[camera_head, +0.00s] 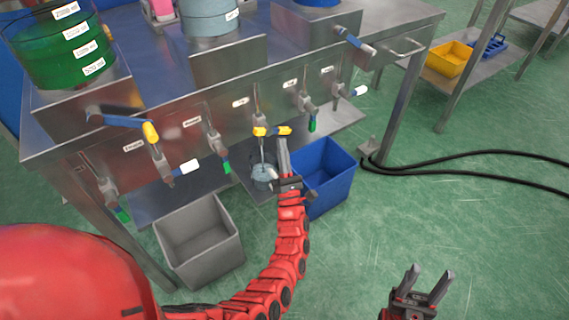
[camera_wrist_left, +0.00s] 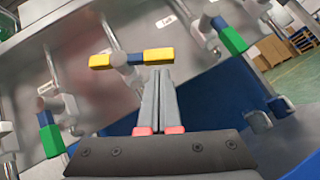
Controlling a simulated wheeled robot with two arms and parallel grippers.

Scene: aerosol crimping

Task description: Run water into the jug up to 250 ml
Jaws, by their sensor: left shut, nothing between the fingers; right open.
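The jug (camera_head: 261,179), clear with pale contents, stands on the low shelf under a tap with a yellow-tipped handle (camera_head: 259,132). A thin pale streak runs from that tap down to the jug. The handle lies crosswise; it also shows in the left wrist view (camera_wrist_left: 100,61). I cannot read the jug's level or marks. My left gripper (camera_head: 282,140) is shut and empty, its tips just by the right end of the handle; they also show in the wrist view (camera_wrist_left: 162,73). My right gripper (camera_head: 432,287) is open and empty, over the floor at lower right.
Several other taps with green or white-tipped handles line the steel bench (camera_head: 196,120). A grey bin (camera_head: 199,245) and a blue bin (camera_head: 322,178) stand in front of the low shelf. A green-filled tank (camera_head: 60,55) is at upper left. Black cables (camera_head: 450,158) cross the floor at right.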

